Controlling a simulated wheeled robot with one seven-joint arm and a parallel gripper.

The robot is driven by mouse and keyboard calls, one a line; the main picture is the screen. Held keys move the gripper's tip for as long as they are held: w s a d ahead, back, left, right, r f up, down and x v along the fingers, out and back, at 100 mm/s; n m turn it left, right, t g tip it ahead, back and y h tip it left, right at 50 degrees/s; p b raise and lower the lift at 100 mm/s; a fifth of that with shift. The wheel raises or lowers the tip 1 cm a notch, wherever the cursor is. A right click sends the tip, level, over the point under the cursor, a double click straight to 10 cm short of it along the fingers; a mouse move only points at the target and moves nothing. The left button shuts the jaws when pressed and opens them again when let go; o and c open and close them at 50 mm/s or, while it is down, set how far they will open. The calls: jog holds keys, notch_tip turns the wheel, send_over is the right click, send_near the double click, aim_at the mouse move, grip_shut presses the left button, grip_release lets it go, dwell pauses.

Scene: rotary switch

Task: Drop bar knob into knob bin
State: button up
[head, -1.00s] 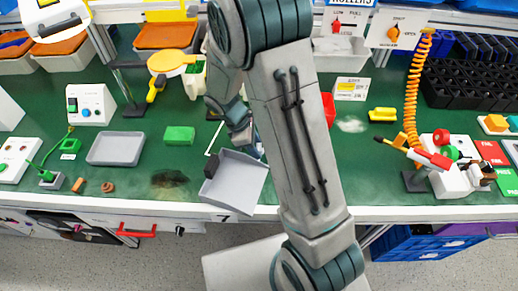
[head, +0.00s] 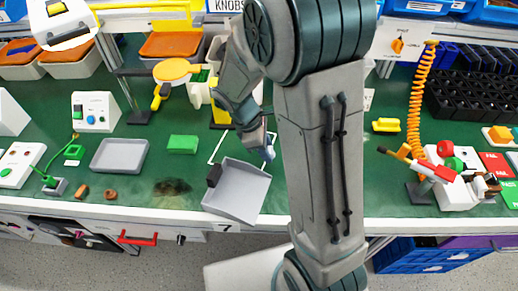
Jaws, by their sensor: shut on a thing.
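My gripper (head: 267,152) is low over the green bench, just beyond the upper right edge of a tilted grey tray. It is shut, and the bar knob in it cannot be made out, as the hand and arm hide the fingertips. A label reading KNOBS (head: 229,5) is at the top edge of the view, above and behind my arm. The bin it belongs to is cut off or hidden.
The grey tray (head: 240,192) with a dark block (head: 214,175) at its corner overlaps the bench's front edge. A green block (head: 183,144) and a flat grey tray (head: 119,155) lie left. An orange coiled hose (head: 420,85) hangs right. My arm hides the middle.

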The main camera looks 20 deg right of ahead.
jog(key=s+d+r, duration=0.4)
jog(key=s+r, duration=0.1)
jog(key=s, duration=0.2)
jog(key=shift+s+d, duration=0.2)
jog(key=shift+d, duration=0.1)
